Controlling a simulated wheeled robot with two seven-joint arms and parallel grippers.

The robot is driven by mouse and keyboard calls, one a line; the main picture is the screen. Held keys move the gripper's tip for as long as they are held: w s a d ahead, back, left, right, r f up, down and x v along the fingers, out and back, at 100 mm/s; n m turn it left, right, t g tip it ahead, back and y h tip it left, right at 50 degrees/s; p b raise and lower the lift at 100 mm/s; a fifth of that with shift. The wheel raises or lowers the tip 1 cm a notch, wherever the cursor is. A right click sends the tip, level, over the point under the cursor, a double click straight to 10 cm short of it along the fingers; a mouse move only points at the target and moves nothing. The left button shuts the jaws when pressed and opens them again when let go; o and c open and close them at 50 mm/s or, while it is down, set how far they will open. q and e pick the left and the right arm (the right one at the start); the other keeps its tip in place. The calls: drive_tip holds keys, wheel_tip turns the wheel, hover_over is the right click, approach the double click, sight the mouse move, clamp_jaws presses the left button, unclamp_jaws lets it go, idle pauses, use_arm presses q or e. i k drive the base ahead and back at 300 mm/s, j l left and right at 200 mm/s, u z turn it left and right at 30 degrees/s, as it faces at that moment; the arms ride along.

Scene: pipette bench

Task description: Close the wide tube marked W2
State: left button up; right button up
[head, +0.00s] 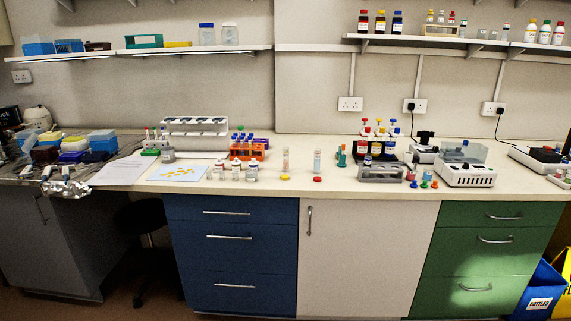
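Two upright tubes stand near the middle of the bench: a left tube (285,160) with pale pinkish contents and a right tube (317,161) with a bluish tint. Both look uncapped, and their markings are too small to read, so I cannot tell which is W2. A yellow cap (285,178) lies in front of the left tube. A red cap (318,179) lies in front of the right tube. Neither of my grippers is in view.
Small bottles (236,171) and an orange rack (249,151) stand left of the tubes. A teal item (341,156) and a grey rack (381,174) stand to the right. Shelves hang above.

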sight(286, 151)
drive_tip(key=i+j+z, duration=0.3)
drive_tip(key=i+j, duration=0.25)
drive_tip(key=i+j+z, duration=0.35)
drive_tip(key=i+j, duration=0.2)
drive_tip(key=i+j+z, duration=0.15)
drive_tip(key=j, duration=0.35)
drive_tip(key=i+j+z, duration=0.15)
drive_tip(key=j, duration=0.25)
drive_tip(key=i+j+z, duration=0.2)
drive_tip(key=j, duration=0.25)
drive_tip(key=i, duration=0.1)
